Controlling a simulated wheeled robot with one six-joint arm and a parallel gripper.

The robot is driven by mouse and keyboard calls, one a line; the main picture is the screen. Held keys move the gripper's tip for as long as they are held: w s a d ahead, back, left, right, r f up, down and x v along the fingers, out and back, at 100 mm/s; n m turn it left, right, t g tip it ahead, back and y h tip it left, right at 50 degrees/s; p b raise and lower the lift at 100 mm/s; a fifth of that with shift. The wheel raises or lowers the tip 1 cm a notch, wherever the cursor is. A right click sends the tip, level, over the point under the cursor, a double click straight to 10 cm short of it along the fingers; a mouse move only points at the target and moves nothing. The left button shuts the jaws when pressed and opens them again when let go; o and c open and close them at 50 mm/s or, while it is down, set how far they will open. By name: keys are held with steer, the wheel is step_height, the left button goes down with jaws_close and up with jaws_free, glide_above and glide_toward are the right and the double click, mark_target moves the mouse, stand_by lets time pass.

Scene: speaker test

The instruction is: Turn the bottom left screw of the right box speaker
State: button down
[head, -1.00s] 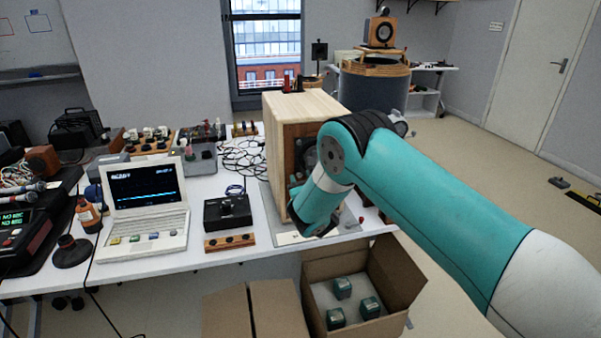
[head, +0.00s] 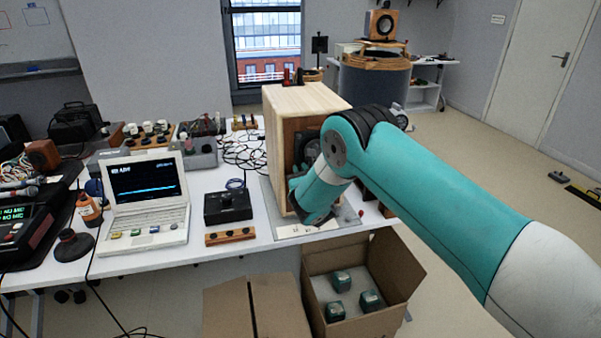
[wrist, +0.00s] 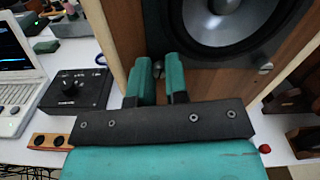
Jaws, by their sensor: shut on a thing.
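The box speaker (head: 281,150) is a pale wooden cabinet standing on the right part of the white table. Its dark front with a round driver (wrist: 225,22) fills the top of the wrist view. My gripper (wrist: 160,66), with two teal fingers, is at the lower left corner of the driver's black frame. The fingers are shut on the bottom left screw (wrist: 157,67), which shows only as a small bit between the tips. The bottom right screw (wrist: 265,68) shows apart from the fingers. In the head view my arm hides much of the speaker front.
A laptop (head: 148,190) and a black control box (head: 228,206) stand left of the speaker. An open cardboard box (head: 398,262) with several small teal cubes is below the table edge. A small red knob (wrist: 265,148) shows near my gripper.

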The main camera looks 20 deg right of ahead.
steer(key=m+b, duration=0.6)
steer(key=m, duration=0.3)
steer(key=shift+f+m, duration=0.15)
steer(key=shift+m, duration=0.15)
steer(key=m+b, duration=0.3)
steer(key=m, duration=0.1)
steer(key=shift+m+b, duration=11.15)
steer(key=shift+m, duration=0.95)
